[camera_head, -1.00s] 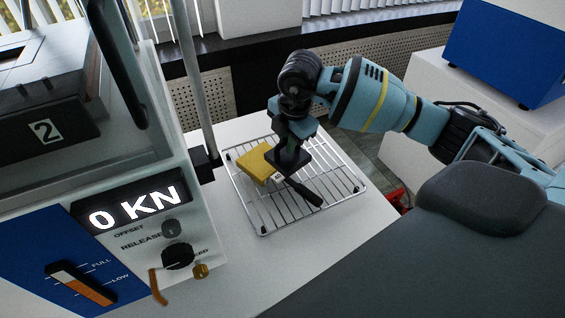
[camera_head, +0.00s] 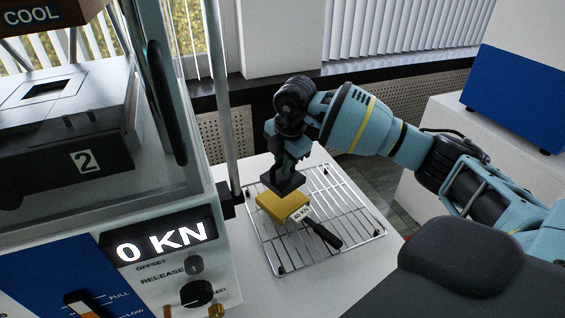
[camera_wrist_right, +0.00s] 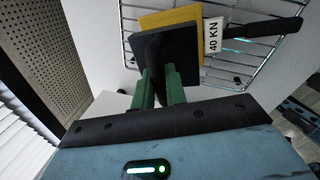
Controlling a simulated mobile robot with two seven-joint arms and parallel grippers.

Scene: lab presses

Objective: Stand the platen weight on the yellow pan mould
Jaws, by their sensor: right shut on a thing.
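The platen weight (camera_head: 283,181) is a dark square plate with an upright grip. My right gripper (camera_head: 288,163) is shut on it, and its green fingers also show in the right wrist view (camera_wrist_right: 158,85). The weight (camera_wrist_right: 165,50) looks level and overlaps the far edge of the yellow pan mould (camera_head: 282,207) in the head view; I cannot tell whether they touch. The mould (camera_wrist_right: 170,17) has a black handle and a white "40 KN" tag, and lies on a wire rack (camera_head: 355,215). My left gripper is not in view.
A press with a "0 KN" display (camera_head: 160,240) stands close on the left, with a metal column (camera_head: 222,100) near the rack. A white cabinet with a blue box (camera_head: 515,95) is at the right. The rack's right part is clear.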

